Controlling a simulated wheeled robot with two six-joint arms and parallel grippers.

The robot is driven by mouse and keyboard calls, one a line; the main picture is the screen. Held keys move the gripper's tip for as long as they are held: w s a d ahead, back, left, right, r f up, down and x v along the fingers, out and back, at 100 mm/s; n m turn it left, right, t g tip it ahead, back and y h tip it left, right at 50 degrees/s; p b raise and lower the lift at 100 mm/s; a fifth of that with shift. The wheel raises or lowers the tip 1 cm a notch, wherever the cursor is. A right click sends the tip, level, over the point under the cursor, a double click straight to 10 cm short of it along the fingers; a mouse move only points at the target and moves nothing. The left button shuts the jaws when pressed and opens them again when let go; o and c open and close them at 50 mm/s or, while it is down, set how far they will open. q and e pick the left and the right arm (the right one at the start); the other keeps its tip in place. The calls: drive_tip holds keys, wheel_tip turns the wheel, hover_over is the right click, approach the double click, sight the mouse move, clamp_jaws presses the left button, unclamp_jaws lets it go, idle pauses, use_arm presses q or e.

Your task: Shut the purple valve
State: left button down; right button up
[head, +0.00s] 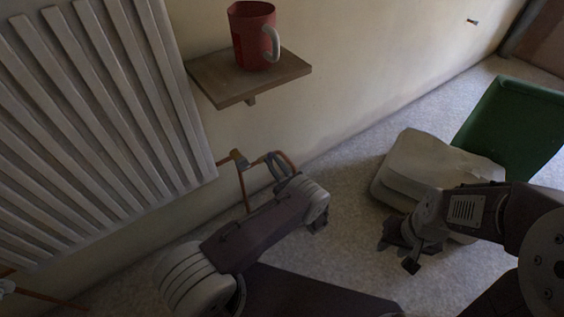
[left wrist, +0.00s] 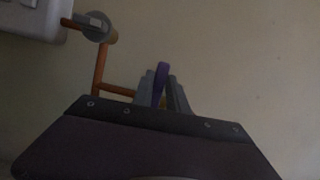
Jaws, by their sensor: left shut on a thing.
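The purple valve handle (left wrist: 161,82) shows as a thin upright piece in the left wrist view. It stands between the two grey fingers of my left gripper (left wrist: 162,92), which is shut on it. The valve sits by a copper pipe (left wrist: 113,89) near the wall. In the head view, my left arm partly hides the valve area, and the handle's purple colour cannot be made out there. My right gripper (head: 399,252) is apart from the valve, over the floor at the right; its fingers look spread and empty.
A white radiator (head: 100,110) hangs at the left, with a grey fitting (left wrist: 95,27) beside it. A red jug (head: 252,38) stands on a wooden shelf (head: 225,90) above the pipe. A pale sack (head: 425,165) and a green box (head: 515,125) are by my right arm.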

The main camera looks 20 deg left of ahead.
use_arm(q)
drive_tip(key=c, duration=1.4)
unclamp_jaws()
drive_tip(key=shift+d+r, duration=0.1)
drive_tip(key=b+v, duration=0.3)
drive_tip(key=v, duration=0.9)
drive_tip(key=shift+b, duration=0.4)
